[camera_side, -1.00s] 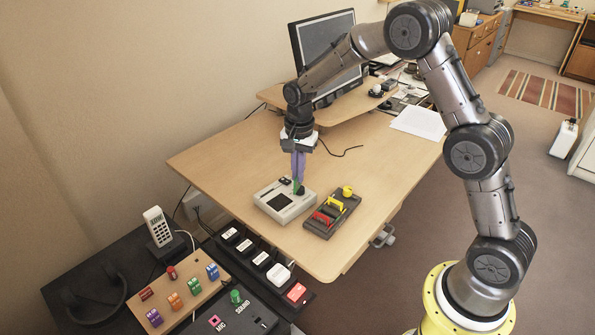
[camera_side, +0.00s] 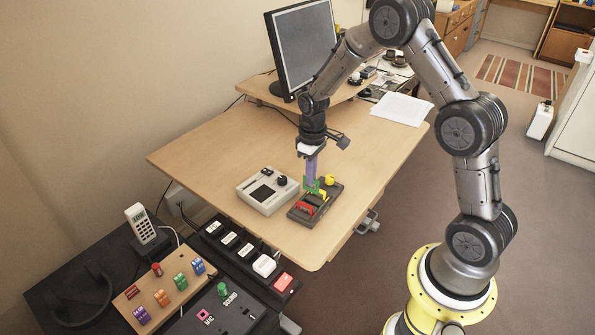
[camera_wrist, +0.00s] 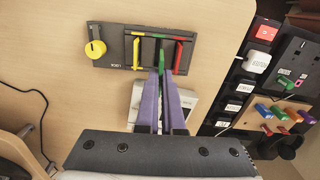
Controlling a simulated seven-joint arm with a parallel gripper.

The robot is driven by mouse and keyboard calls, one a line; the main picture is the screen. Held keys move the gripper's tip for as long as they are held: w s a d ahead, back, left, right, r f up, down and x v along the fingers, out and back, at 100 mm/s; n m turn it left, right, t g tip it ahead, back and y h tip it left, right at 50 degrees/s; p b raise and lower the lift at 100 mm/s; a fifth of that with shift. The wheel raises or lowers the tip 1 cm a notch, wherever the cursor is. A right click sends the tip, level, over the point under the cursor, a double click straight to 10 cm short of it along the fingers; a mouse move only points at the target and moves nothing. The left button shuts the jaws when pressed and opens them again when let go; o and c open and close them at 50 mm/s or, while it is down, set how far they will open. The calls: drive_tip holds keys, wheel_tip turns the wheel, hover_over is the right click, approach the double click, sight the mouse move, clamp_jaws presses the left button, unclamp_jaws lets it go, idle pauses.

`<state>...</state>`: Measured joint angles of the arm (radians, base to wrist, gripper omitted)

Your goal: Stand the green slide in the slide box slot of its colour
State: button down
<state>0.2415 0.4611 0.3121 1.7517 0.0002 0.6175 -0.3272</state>
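The dark slide box (camera_side: 296,219) lies on the desk; it also shows at the top of the wrist view (camera_wrist: 112,55). A red slide (camera_side: 306,209) and a yellow slide (camera_side: 320,200) stand in it. My gripper (camera_side: 312,180), with purple fingers, points down over the box. It is shut on the green slide (camera_side: 315,188). In the wrist view, the green slide (camera_wrist: 161,58) is between the fingertips, between the yellow slide (camera_wrist: 137,52) and the red slide (camera_wrist: 178,56), in line with the green mark. I cannot tell whether its lower edge is inside the slot.
A yellow knob (camera_side: 330,179) is at the box's far end. A pale grey device (camera_side: 262,191) with a dark knob stands just left of the box. A monitor (camera_side: 303,46) stands on a raised shelf behind. The desk (camera_side: 215,150) is clear to the left.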

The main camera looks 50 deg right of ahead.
sight(317, 200)
drive_tip(key=shift+s+d+f, duration=0.1)
drive_tip(key=shift+d+f, duration=0.05)
drive_tip(key=shift+f, duration=0.85)
drive_tip(key=shift+d+f, duration=0.15)
drive_tip(key=shift+f, duration=0.8)
drive_tip(key=shift+f, duration=1.55)
drive_tip(key=c, duration=1)
unclamp_jaws()
drive_tip(key=shift+o, duration=0.4)
drive_tip(key=shift+o, duration=0.9)
